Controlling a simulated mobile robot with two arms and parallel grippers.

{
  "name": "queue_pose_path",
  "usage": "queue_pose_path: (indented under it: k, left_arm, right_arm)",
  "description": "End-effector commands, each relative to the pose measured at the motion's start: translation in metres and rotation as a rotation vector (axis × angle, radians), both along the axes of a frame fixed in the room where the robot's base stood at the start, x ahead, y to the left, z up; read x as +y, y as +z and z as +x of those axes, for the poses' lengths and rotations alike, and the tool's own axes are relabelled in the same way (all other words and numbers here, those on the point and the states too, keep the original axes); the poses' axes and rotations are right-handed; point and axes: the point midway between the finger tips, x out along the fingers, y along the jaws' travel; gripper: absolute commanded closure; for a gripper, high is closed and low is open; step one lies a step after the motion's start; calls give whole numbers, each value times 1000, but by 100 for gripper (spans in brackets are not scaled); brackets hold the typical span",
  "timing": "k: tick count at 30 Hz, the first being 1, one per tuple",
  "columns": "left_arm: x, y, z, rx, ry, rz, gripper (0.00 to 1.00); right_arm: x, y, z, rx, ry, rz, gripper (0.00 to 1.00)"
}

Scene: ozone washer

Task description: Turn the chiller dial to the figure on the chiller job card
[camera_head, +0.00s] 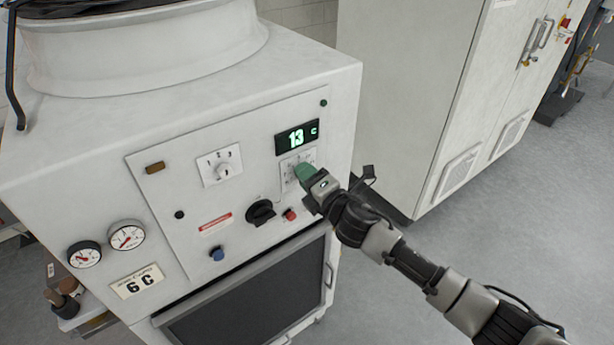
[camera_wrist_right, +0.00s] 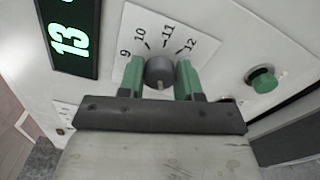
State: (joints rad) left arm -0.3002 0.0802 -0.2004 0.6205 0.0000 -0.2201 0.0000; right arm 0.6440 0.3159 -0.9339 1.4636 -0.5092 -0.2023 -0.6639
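The chiller dial (camera_wrist_right: 159,72) is a dark round knob on a white scale plate (camera_wrist_right: 185,28) marked 9, 10, 11 and 12. A pale mark shows on the knob. My right gripper (camera_wrist_right: 160,78) has its green fingers on both sides of the knob, seemingly touching it. In the head view the right gripper (camera_head: 303,172) hides most of the dial. The display (camera_head: 297,137) above it reads 13 C in green. My left gripper is out of view.
Other controls share the panel: a white numbered dial (camera_head: 220,165), a black knob (camera_head: 261,212), a red button (camera_head: 290,215) and a blue button (camera_head: 217,254). Two gauges (camera_head: 127,236) sit at left. A white cabinet (camera_head: 420,90) stands behind; the floor at right is clear.

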Motion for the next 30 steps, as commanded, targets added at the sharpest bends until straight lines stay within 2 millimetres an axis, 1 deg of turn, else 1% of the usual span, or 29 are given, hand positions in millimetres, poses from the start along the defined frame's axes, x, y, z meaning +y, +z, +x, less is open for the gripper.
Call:
queue_pose_path:
  k: [1,4,5,12,16,20,27,30]
  left_arm:
    - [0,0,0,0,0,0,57]
    - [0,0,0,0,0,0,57]
    - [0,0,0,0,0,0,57]
    - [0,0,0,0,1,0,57]
    - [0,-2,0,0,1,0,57]
    - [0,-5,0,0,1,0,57]
    - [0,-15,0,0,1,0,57]
    - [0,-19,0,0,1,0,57]
  right_arm:
    - [0,-2,0,2,-1,-3,58]
    - [0,-1,0,2,-1,-1,43]
    - [0,-1,0,2,-1,0,42]
    - [0,0,0,1,0,2,42]
    - [-5,-1,-6,1,0,1,42]
    - [-16,-2,-21,2,1,0,42]
    - [-44,-4,-59,2,-1,-1,42]
    - [-53,-4,-72,3,0,-1,42]
